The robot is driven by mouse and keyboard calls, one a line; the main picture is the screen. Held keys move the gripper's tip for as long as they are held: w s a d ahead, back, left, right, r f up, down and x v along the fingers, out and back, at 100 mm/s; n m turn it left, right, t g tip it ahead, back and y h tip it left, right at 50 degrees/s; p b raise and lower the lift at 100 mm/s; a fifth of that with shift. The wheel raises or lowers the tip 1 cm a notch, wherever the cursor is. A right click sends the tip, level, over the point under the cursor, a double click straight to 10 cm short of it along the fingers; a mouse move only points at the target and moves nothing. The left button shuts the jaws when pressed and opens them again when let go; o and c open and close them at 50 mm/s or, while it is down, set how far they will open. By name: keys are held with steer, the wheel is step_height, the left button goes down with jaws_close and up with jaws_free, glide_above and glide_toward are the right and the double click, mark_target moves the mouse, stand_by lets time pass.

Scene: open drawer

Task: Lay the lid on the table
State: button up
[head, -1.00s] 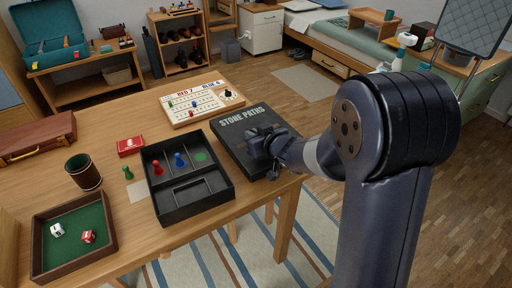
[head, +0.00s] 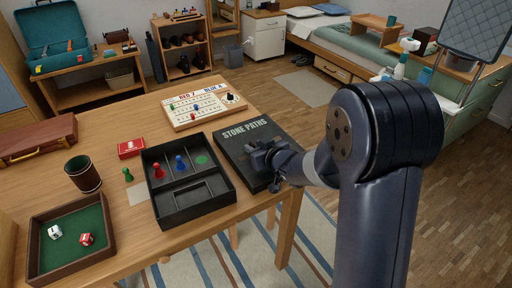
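The lid (head: 236,151) is a flat black panel with "STONE PATHS" printed along its far edge. It lies level, face up, at the right end of the wooden table (head: 115,209). Whether it touches the tabletop or is slightly above it I cannot tell. My gripper (head: 268,158) is at the lid's right edge and appears shut on it; the fingertips are partly hidden.
A scoreboard (head: 212,111) lies behind the lid. A brown case (head: 40,138) lies at the back left. The table edge runs close to the lid's near side.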

steer(key=shift+r, duration=0.2)
steer(key=p+v, duration=0.2)
steer(key=v, duration=1)
steer(key=shift+a, duration=0.1)
